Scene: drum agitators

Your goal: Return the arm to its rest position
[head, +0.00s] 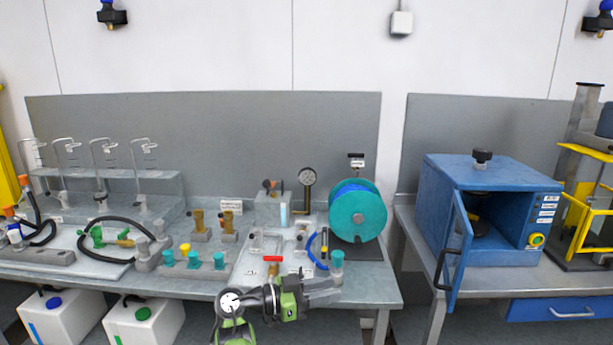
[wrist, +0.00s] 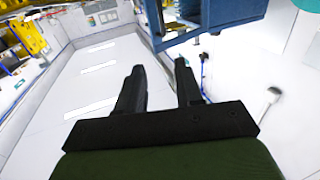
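My arm shows at the bottom middle of the head view, in front of the left bench, with its green and grey links folded low. Its end lies near the bench's front edge, and the fingers are not clear there. In the wrist view my gripper (wrist: 158,78) has its two dark fingers apart with nothing between them. Behind the fingers the wrist view shows pale floor and wall, and the underside of a blue box-like thing (wrist: 215,18) at the top.
The left bench (head: 370,285) carries a teal reel (head: 357,212), a gauge (head: 308,178), valves and hoses. On the right bench (head: 480,288) stands a blue cabinet (head: 500,208) with its door (head: 457,250) open toward the front. White canisters (head: 145,325) stand below the left bench.

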